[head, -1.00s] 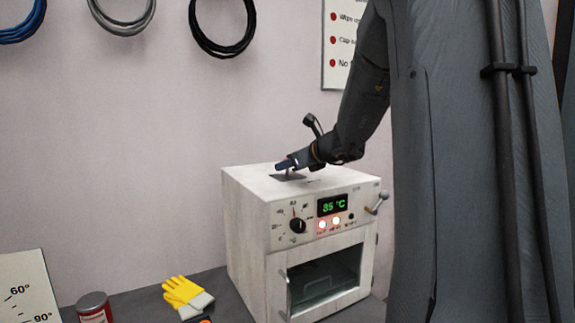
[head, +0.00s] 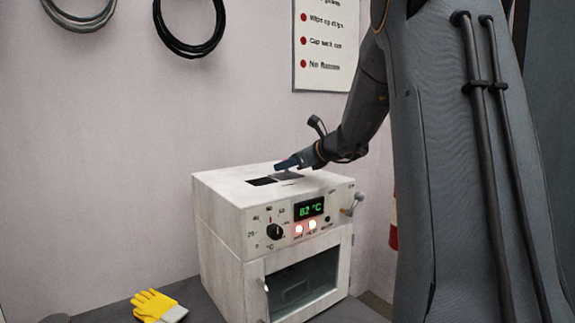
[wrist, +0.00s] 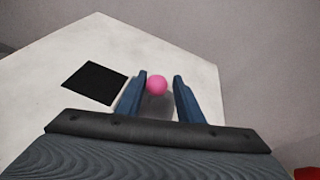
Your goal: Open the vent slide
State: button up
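A white oven-like box (head: 220,200) stands on the bench, with the vent on its top. A dark square vent opening (head: 262,181) is uncovered; it also shows black in the wrist view (wrist: 93,83). The grey slide plate (head: 289,177) lies to the right of the opening. The slide's pink knob (wrist: 157,85) sits between the blue fingers of my gripper (wrist: 160,80). The left finger is close against the knob, and a small gap shows at the right finger. In the head view my gripper (head: 284,164) is low over the plate and hides the knob.
The box front has a dial (head: 275,231), a green display (head: 309,208) reading 82 °C, lit lamps, a side lever (head: 352,204) and a windowed door (head: 303,285). Yellow gloves (head: 157,306) lie on the bench at left. A wall sign (head: 326,45) hangs behind.

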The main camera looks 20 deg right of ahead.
jog(key=shift+o, duration=0.6)
jog(key=shift+d, duration=0.1)
jog(key=shift+b+v, duration=0.85)
jog(key=shift+v, duration=3.05)
